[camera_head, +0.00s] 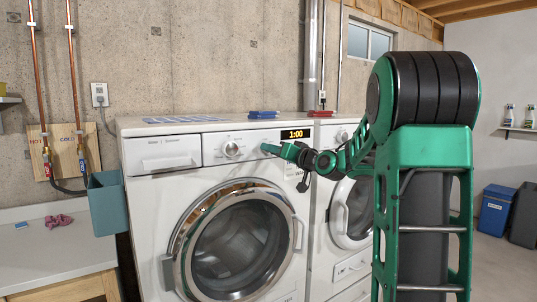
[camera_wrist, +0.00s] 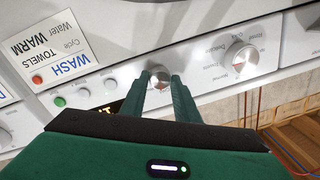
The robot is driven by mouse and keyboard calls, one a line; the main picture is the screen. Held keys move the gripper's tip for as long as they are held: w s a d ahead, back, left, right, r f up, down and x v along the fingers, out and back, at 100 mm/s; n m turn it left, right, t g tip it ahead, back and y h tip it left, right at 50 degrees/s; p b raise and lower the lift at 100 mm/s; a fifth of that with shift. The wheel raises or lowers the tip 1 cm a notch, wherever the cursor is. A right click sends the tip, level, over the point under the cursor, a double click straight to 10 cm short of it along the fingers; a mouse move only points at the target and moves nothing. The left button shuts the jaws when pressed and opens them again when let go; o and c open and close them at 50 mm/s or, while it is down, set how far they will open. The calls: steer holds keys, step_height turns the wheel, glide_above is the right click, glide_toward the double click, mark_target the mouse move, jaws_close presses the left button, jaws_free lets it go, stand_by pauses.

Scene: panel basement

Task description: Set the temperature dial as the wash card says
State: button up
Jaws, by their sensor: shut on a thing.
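The wash card (camera_wrist: 62,48) on the washer's panel reads WASH, Cycle TOWELS, Water WARM in the wrist view. My gripper (camera_wrist: 161,83) is shut on a small silver dial (camera_wrist: 159,72), which I take for the temperature dial, with one finger on each side. The marks around this dial are too small to read, so its setting cannot be told. A larger dial (camera_wrist: 243,58) with cycle names around it is beside it. In the head view my gripper (camera_head: 270,149) reaches the white washer's (camera_head: 150,218) panel, right of the large dial, and hides the small one.
The lit display (camera_head: 296,134) reads 1:00. A red button (camera_wrist: 37,80) and a green button (camera_wrist: 59,102) are near the card. A second white machine (camera_head: 350,262) stands to the right. A teal bin (camera_head: 108,205) hangs at the washer's left side.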

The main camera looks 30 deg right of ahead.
steer(key=m, duration=0.7)
steer(key=shift+h, duration=0.4)
stand_by(0.3)
steer(key=o, duration=1)
steer(key=shift+f, duration=0.1)
steer(key=shift+o, duration=0.2)
steer(key=s, duration=1)
steer(key=shift+s+d+f, duration=0.3)
steer(key=shift+d, duration=0.1)
